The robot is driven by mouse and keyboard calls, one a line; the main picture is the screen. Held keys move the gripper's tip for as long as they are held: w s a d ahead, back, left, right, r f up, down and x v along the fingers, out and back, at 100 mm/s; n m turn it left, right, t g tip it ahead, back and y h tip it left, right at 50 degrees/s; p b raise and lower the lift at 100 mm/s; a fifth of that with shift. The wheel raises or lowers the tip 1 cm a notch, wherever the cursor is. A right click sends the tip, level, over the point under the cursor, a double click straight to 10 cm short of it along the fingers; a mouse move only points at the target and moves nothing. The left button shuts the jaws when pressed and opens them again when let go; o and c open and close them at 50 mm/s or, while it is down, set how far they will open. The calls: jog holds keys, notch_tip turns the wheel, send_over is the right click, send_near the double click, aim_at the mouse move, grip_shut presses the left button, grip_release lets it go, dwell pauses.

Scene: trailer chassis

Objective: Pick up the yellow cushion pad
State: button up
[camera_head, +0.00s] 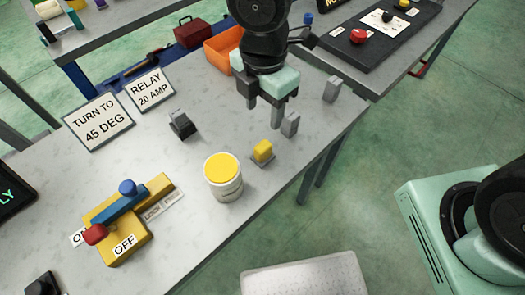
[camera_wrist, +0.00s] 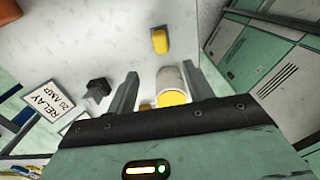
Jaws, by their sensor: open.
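The yellow cushion pad (camera_head: 263,150) is a small yellow block on a thin grey base, standing on the grey bench near its front edge. It also shows in the wrist view (camera_wrist: 160,41), top centre, beyond my fingertips. My gripper (camera_head: 264,108) points down above the bench, behind the pad in the head view and apart from it. Its two fingers also show in the wrist view (camera_wrist: 158,85), spread with nothing held between them.
A white jar with a yellow lid (camera_head: 223,175) stands close left of the pad. Grey blocks (camera_head: 290,125) (camera_head: 332,89) stand to its right, a dark grey block (camera_head: 182,124) to its left. A blue-handled yellow switch (camera_head: 120,215) is further left.

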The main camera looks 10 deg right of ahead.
aim_at(263, 146)
notch_tip(263, 146, down, 8)
jog(key=shift+w+d+f, duration=0.1)
jog(key=shift+f, duration=2.8)
grip_shut()
